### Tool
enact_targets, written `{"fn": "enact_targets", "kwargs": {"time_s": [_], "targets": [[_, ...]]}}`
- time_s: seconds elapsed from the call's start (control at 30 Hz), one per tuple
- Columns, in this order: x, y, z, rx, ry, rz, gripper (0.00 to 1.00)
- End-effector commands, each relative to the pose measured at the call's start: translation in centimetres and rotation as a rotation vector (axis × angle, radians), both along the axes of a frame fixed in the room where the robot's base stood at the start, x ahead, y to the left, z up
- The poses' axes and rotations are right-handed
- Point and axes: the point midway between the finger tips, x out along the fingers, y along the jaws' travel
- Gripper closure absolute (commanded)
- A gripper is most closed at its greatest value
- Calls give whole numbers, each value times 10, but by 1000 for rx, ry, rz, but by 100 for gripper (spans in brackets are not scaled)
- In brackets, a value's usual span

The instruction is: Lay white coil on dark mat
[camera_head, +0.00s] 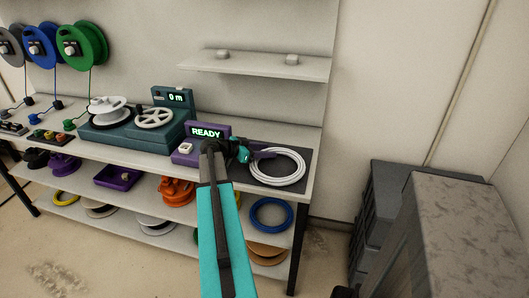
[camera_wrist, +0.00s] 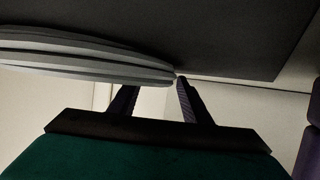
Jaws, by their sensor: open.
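The white coil (camera_head: 280,184) lies on the dark mat (camera_head: 240,173) at the right end of the bench top. My gripper (camera_head: 264,153) is at the coil's back left edge, low over the mat. In the wrist view the coil (camera_wrist: 90,62) shows as stacked pale loops at left, against the dark mat (camera_wrist: 220,40). The gripper's two fingers (camera_wrist: 157,100) are apart, with the coil's edge close to their tips. I cannot tell whether either finger touches the coil.
A purple unit reading READY (camera_head: 206,132) stands left of the mat. A teal winder (camera_head: 130,127) is further left. A shelf (camera_head: 262,64) hangs above. Several coils, including a blue one (camera_head: 271,214), lie on the lower shelf. Grey boxes (camera_head: 385,210) stand at right.

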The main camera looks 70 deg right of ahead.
Motion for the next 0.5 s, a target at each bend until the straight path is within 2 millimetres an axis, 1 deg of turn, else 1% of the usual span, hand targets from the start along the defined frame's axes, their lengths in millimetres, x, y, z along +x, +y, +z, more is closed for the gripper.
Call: {"fn": "enact_targets", "kwargs": {"time_s": [0.27,0.5], "targets": [[4,4,2,0,-1,2,56],[21,23,12,-1,-1,3,56]]}}
